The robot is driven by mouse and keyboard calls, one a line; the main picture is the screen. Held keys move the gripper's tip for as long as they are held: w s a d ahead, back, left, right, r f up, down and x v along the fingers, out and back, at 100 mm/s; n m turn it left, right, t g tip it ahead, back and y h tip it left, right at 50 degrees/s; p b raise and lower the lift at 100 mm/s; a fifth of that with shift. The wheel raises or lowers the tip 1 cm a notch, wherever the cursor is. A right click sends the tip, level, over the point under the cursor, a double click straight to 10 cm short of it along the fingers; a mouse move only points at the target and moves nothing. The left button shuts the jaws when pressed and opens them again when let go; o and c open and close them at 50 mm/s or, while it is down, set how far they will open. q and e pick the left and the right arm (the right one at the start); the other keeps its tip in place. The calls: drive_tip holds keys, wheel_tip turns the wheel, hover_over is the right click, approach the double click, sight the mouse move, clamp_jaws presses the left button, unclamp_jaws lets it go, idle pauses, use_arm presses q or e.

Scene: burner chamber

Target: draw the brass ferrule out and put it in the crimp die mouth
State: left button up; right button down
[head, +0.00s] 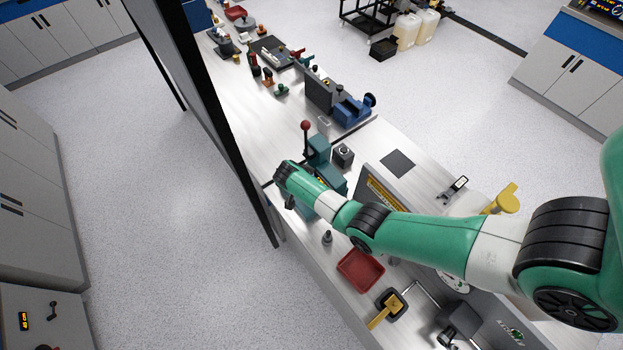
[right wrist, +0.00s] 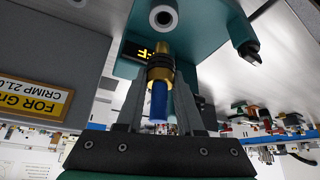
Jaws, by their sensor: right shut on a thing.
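My right gripper (right wrist: 158,95) is shut on the brass ferrule (right wrist: 159,72), which has a dark band and a blue lower part. The ferrule's brass end points toward the teal crimp press (right wrist: 205,45). The crimp die mouth (right wrist: 163,18), a pale ring with a dark hole, sits in the press just beyond the brass end. A gap shows between them in the picture; the depth is hard to judge. In the head view my right arm covers part of the teal press (head: 319,149) and hides the ferrule. My left gripper is not in view.
A grey panel with a yellow-edged sign (right wrist: 42,98) stands left of the gripper in the wrist view. In the head view, a red-knobbed lever (head: 305,126), a dark block (head: 343,155) and a red tray (head: 361,269) are near my arm.

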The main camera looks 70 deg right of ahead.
drive_tip(key=shift+f+b, duration=1.25)
drive_tip(key=shift+f, duration=0.95)
drive_tip(key=shift+p, duration=0.5)
drive_tip(key=shift+f, duration=0.1)
drive_tip(key=shift+f+b, duration=1.65)
drive_tip(key=shift+f, duration=0.25)
drive_tip(key=shift+c, duration=2.3)
unclamp_jaws()
drive_tip(key=shift+r, duration=0.1)
